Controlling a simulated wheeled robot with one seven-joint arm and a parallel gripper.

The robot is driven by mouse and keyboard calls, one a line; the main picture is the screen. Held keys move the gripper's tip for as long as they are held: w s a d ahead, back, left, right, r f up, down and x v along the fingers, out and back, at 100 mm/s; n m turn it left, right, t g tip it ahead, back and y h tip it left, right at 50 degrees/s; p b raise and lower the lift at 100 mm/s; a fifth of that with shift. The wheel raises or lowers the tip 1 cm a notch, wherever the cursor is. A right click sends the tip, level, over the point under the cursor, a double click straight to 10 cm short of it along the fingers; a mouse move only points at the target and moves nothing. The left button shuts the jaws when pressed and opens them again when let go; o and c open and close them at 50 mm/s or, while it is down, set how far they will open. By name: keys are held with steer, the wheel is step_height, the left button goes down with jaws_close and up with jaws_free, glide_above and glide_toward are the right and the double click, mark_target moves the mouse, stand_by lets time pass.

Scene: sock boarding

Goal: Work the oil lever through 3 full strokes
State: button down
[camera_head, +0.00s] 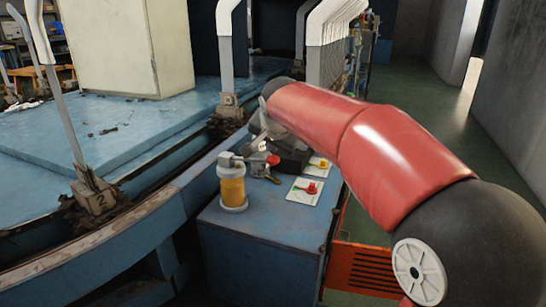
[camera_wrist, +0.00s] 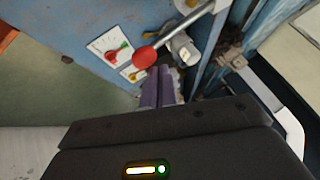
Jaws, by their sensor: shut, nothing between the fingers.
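The oil pump, with an amber reservoir (camera_head: 232,188), stands on the blue cabinet (camera_head: 262,232). Its oil lever ends in a red knob (camera_head: 273,160). In the wrist view the lever (camera_wrist: 186,34) is a pale rod running from the red knob (camera_wrist: 145,56) up and right. My gripper (camera_wrist: 158,76) is shut and empty, its dark fingers close together. The fingertips appear just below the knob in the wrist view; I cannot tell whether they touch it. In the head view my gripper is a dark shape beside the lever, partly hidden by my red arm.
Two white plates with coloured pointers, one nearer (camera_head: 304,191) and one farther (camera_head: 320,163), lie on the cabinet right of the pump. Blue machinery with numbered brackets (camera_head: 95,195) and white upright boards (camera_head: 327,50) stands left and behind. Green floor is open at the right.

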mark_target(274, 161)
steer(key=shift+d+f+b, duration=0.15)
steer(key=shift+f+b, duration=0.8)
steer(key=shift+f, duration=0.2)
stand_by(0.8)
steer(key=shift+s+d+f, duration=0.1)
steer(key=shift+d+f, duration=0.05)
steer(key=shift+f, duration=1)
stand_by(0.9)
steer(key=shift+r, duration=0.1)
stand_by(0.4)
steer(key=shift+a+r+p, duration=0.2)
steer(key=shift+r+p, duration=0.9)
steer(key=shift+r, duration=0.2)
steer(key=shift+a+r+p, duration=0.15)
steer(key=shift+r+p, duration=0.9)
steer(key=shift+r, duration=0.25)
steer(key=r+p, duration=0.2)
steer(key=r, duration=0.1)
steer(key=r+p, duration=0.2)
steer(key=shift+w+a, duration=0.25)
steer(key=shift+a, duration=0.05)
